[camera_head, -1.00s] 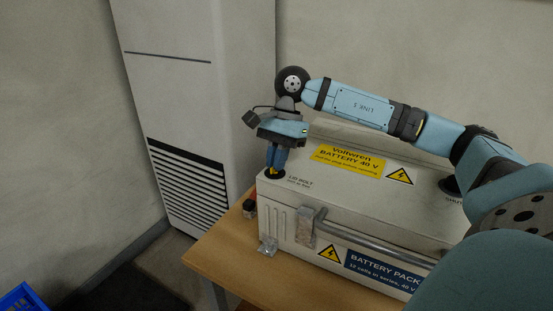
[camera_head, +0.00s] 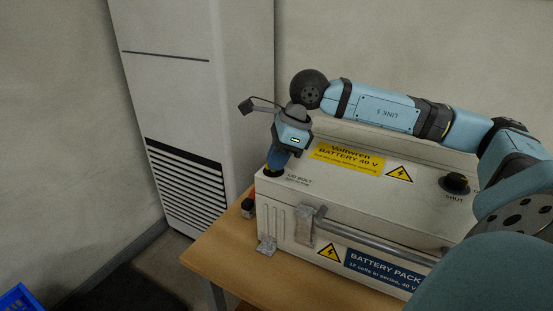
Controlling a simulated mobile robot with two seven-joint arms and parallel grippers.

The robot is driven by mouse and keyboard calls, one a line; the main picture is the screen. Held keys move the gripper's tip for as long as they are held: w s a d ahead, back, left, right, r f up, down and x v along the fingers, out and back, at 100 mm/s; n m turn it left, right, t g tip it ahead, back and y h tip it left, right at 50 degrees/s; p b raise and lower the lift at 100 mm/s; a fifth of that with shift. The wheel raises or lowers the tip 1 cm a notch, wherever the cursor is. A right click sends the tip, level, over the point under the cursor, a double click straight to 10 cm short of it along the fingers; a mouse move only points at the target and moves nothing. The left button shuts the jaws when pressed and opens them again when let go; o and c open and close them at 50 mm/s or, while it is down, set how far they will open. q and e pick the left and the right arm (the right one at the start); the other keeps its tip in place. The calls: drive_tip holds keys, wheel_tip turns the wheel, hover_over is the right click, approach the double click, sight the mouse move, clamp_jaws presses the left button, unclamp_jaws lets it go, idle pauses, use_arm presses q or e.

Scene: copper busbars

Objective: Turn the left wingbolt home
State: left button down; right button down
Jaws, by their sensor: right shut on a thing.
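The left wingbolt sits at the left corner of the lid of the battery box (camera_head: 400,207), beside the "LID BOLT" lettering. Only a dark round base (camera_head: 268,172) of it shows; my fingers hide the rest. The arm reaches in from the right over the lid. My left gripper is not in view.
A dark knob (camera_head: 454,183) marked "SHUT" stands on the lid's right. A handle bar (camera_head: 375,237) runs along the box front. The wooden table (camera_head: 230,250) has a small dark-capped item (camera_head: 247,207) left of the box. A white cabinet (camera_head: 190,90) stands behind; a blue crate (camera_head: 20,300) is lower left.

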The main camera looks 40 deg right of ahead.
drive_tip(key=m+t+h, duration=0.1)
drive_tip(key=m, duration=0.3)
drive_tip(key=shift+s+a, duration=0.1)
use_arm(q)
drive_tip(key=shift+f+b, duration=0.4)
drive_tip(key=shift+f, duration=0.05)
use_arm(e)
drive_tip(key=shift+m+t+h, duration=0.3)
drive_tip(key=shift+m+h, duration=0.4)
drive_tip(key=shift+m, duration=0.9)
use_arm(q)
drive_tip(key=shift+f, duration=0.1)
use_arm(e)
drive_tip(key=c, duration=1.3)
unclamp_jaws()
